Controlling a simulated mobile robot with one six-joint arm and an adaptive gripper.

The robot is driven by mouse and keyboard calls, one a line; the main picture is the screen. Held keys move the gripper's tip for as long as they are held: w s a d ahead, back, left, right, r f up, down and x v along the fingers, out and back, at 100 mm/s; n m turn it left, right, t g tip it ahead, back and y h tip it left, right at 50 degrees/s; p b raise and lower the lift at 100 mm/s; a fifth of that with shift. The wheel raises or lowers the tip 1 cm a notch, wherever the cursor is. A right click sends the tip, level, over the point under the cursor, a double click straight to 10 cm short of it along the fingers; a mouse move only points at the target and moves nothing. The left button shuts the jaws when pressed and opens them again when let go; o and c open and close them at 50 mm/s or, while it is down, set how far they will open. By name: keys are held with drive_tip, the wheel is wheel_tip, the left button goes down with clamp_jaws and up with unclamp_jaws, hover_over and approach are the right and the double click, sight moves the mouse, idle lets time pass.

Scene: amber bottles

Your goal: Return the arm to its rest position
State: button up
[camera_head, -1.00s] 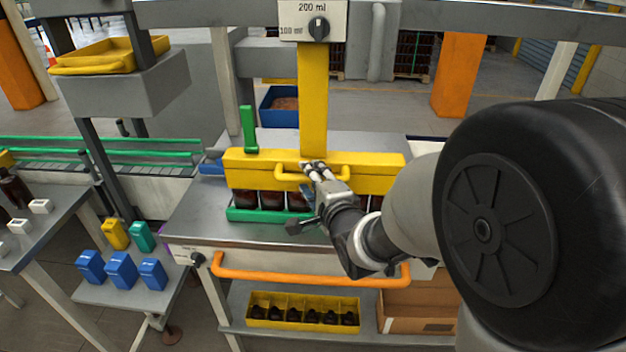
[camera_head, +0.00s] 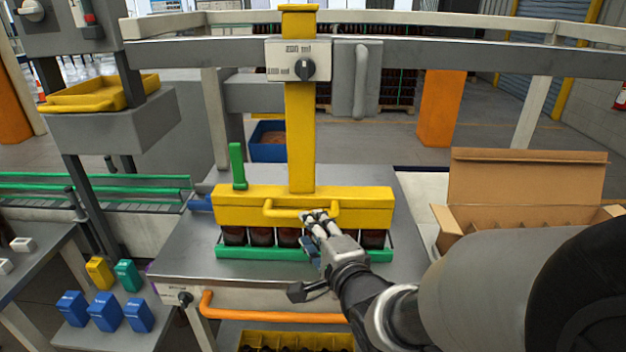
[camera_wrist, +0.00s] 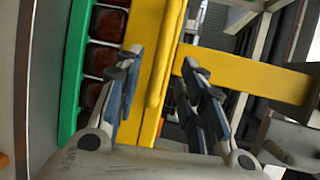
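My gripper (camera_head: 318,217) is at the right part of the yellow handle (camera_head: 285,212) on the front of the yellow press bar (camera_head: 235,208). In the wrist view its two fingers (camera_wrist: 165,95) are spread apart with a gap between them, and the yellow handle (camera_wrist: 167,60) shows in that gap. I cannot tell whether a finger touches the handle. The arm reaches in from the lower right. Under the bar, amber bottles (camera_head: 262,236) stand in a green tray (camera_head: 262,253), their tops hidden by the bar.
An open cardboard carton (camera_head: 525,215) stands right of the bench, partly behind my arm. An orange rail (camera_head: 270,308) runs along the bench front. A dial panel (camera_head: 300,62) sits on the yellow column above. Blue boxes (camera_head: 105,312) stand at lower left.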

drive_tip(key=s+d+n+g+h, duration=0.5)
drive_tip(key=s+d+n, duration=0.2)
drive_tip(key=s+d, duration=0.35)
drive_tip(key=s+d+n+g, duration=0.1)
drive_tip(key=s+n+g, duration=0.1)
drive_tip(key=s, duration=0.6)
drive_tip(key=s+d+f+n+g, duration=0.1)
drive_tip(key=s+d+n+g, duration=0.1)
drive_tip(key=s+n, duration=0.3)
drive_tip(key=s+g, duration=0.1)
drive_tip(key=s, duration=0.2)
drive_tip(key=shift+s+f+n+h, duration=0.2)
drive_tip(key=shift+n+h, duration=0.1)
drive_tip(key=shift+o, duration=0.3)
drive_tip(key=shift+d, duration=0.1)
